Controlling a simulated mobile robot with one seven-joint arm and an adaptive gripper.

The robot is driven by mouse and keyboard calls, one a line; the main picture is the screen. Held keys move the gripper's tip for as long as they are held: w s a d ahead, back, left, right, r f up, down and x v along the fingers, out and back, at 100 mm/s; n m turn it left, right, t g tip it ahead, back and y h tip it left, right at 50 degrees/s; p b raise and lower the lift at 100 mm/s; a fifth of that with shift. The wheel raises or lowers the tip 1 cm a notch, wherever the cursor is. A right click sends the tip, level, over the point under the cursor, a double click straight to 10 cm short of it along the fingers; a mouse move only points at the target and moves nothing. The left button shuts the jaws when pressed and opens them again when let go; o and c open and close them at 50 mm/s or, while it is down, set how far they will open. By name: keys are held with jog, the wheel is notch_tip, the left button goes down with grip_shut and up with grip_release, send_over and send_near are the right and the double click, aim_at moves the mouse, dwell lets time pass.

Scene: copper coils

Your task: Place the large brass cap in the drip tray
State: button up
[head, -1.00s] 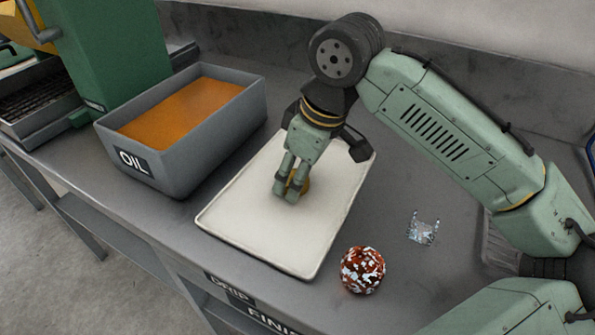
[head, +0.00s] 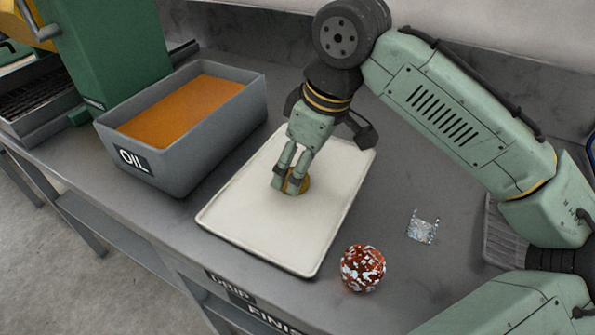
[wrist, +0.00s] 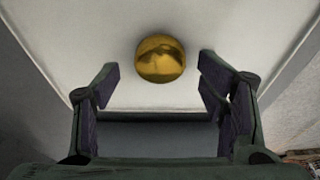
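The large brass cap (head: 304,184) rests on the white drip tray (head: 254,225), partly hidden by my gripper in the head view. In the wrist view the cap (wrist: 160,58) is a round gold shape on the tray's pale surface (wrist: 100,30), just beyond the fingertips and centred between them. My gripper (head: 285,188) points down over the tray. The wrist view shows my gripper (wrist: 158,80) open, its two fingers wide apart with nothing between them.
A grey bin marked OIL (head: 190,135) with orange liquid stands left of the tray. A red and white mottled ball (head: 362,268) and a small clear crown-shaped piece (head: 423,226) lie to the tray's right. The bench's front edge runs close below the tray.

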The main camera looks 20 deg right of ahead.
jog(key=v, duration=1)
jog(key=shift+r, duration=0.15)
jog(key=shift+d, duration=0.1)
